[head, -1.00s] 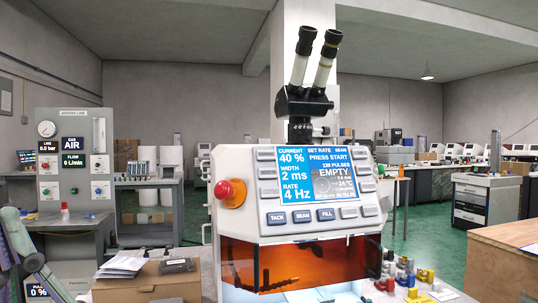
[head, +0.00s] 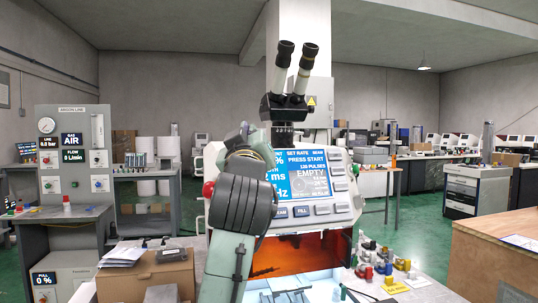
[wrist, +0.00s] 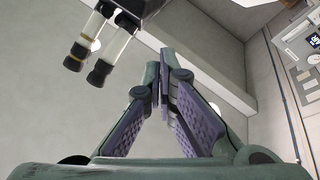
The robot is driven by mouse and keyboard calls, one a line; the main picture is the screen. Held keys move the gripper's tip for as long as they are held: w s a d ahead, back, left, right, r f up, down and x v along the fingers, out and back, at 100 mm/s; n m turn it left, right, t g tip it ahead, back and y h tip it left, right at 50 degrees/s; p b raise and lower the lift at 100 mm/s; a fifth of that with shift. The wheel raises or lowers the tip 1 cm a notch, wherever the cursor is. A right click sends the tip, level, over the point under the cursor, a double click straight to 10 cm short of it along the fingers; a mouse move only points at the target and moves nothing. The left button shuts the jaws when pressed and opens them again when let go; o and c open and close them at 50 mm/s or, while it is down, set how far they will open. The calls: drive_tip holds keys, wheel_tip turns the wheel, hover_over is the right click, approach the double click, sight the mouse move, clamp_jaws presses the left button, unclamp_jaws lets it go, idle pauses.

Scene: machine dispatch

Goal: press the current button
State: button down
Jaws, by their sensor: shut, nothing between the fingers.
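The machine's control panel (head: 330,213) has a blue and grey screen (head: 307,172) showing settings and "PRESS START". My arm stands in front of its left side and hides the current label and the left column of buttons, so I cannot see the current button. Grey buttons (head: 338,170) show right of the screen, and a blue FILL button (head: 303,211) below it. In the wrist view my gripper (wrist: 159,75) is shut and empty, its fingers pointing up against bare wall and ceiling. The panel is not in the wrist view. My fingertips cannot be made out in the head view.
A black and white microscope head (head: 288,100) rises above the panel; its eyepieces (wrist: 87,60) are left of my fingers in the wrist view. A red knob (head: 208,189) is partly behind my arm. A cardboard box (head: 150,275) and small coloured parts (head: 385,268) lie beside the machine.

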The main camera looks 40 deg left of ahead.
drive_tip(key=shift+w+d+f+h, duration=0.2)
drive_tip(key=shift+w+h, duration=0.1)
drive_tip(key=shift+w, duration=0.2)
drive_tip(key=w+a+f, duration=0.3)
drive_tip(key=w+a, duration=0.2)
drive_tip(key=a, duration=0.1)
drive_tip(key=shift+f, duration=0.4)
drive_tip(key=shift+w, duration=0.15)
idle(1.2)
drive_tip(key=shift+w+a+f, duration=0.15)
drive_tip(key=shift+a, duration=0.1)
drive_tip(key=shift+w+a+f, duration=0.2)
drive_tip(key=shift+w+a, duration=0.1)
idle(1.0)
drive_tip(key=shift+s, duration=0.1)
drive_tip(key=shift+s+d+r, duration=0.35)
drive_tip(key=shift+s+d, duration=0.05)
drive_tip(key=shift+d, duration=0.2)
